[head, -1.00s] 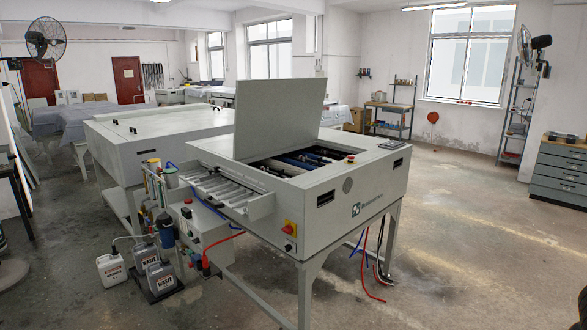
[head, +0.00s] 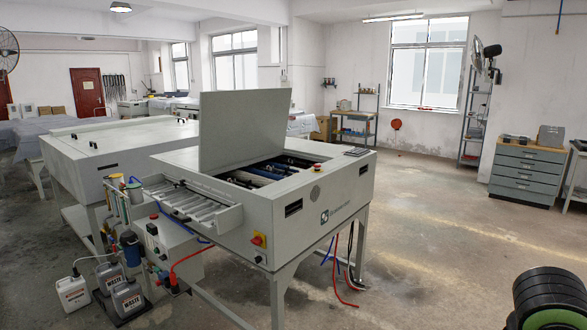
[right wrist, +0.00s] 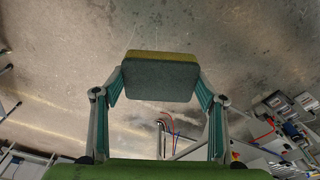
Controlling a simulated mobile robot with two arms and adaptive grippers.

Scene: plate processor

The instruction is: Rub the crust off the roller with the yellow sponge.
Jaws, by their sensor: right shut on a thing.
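The grey plate processor (head: 300,222) stands in the middle of the head view with its lid (head: 243,130) raised. Dark and blue rollers (head: 262,172) show in the opening; the crust cannot be made out at this distance. In the right wrist view my right gripper (right wrist: 160,80) is shut on the yellow sponge (right wrist: 160,57), with one finger on each side. The sponge has a yellow layer and a dark grey-green face. It is held clear of the machine, above the floor. My left gripper is in neither view.
A feed tray (head: 185,202) juts from the processor's left side. Waste canisters (head: 127,298) and a white jug (head: 73,293) stand on the floor at front left. Hoses (head: 340,285) hang by the right legs. Open floor lies between the processor and the drawer cabinet (head: 527,172).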

